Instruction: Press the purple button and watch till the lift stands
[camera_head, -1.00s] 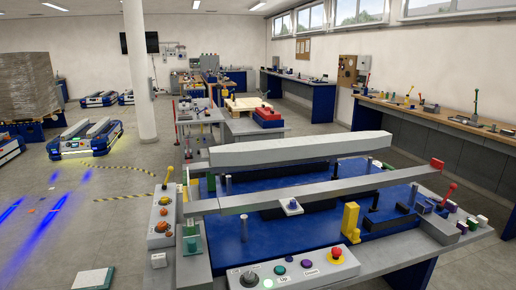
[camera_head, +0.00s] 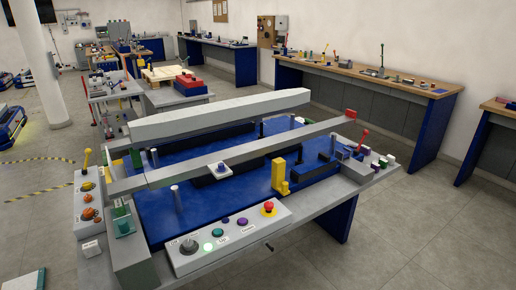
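The purple button (camera_head: 242,222) sits on the top of a grey control box (camera_head: 187,263) at the front edge of the lift bench. On the same box are a dark knob (camera_head: 189,245), a lit whitish-green lamp (camera_head: 208,247), a green button (camera_head: 217,232), a small dark blue button (camera_head: 226,220) and a red mushroom button on yellow (camera_head: 268,207). The lift has a blue bed (camera_head: 155,212) with two long grey beams, a thick rear one (camera_head: 220,115) and a thinner front one (camera_head: 290,141), raised above it. Neither of my grippers is in view.
A second grey box (camera_head: 88,207) with orange buttons and a yellow lever stands at the bench's left end. A yellow block (camera_head: 279,175) stands on the bed. Wood-topped workbenches (camera_head: 365,78) line the right wall. The floor (camera_head: 420,235) at the right is clear.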

